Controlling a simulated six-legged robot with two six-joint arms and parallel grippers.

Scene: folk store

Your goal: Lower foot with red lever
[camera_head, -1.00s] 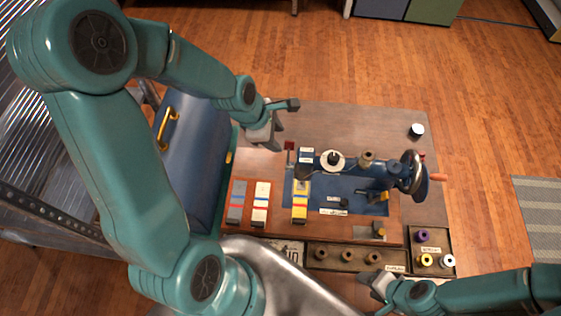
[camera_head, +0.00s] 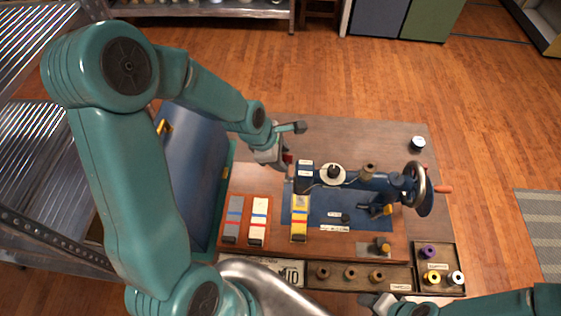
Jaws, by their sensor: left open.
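The blue sewing machine (camera_head: 352,182) stands on a wooden base on the table, with its handwheel (camera_head: 417,187) at the right. The small red lever (camera_head: 289,158) is at the left end of the machine's head, partly hidden by my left gripper. My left gripper (camera_head: 294,148) is open at that end, with one finger above the lever in the picture and the other close beside it. I cannot tell whether they touch. The presser foot is too small and covered to make out. My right gripper (camera_head: 378,303) is at the bottom edge, partly cut off.
Grey, white and yellow striped strips (camera_head: 258,221) lie left on the base. A blue case lid (camera_head: 190,175) stands at the left. A spool tray (camera_head: 450,258) is at the front right. A white-topped spool (camera_head: 417,144) stands at the back right; the table's back is clear.

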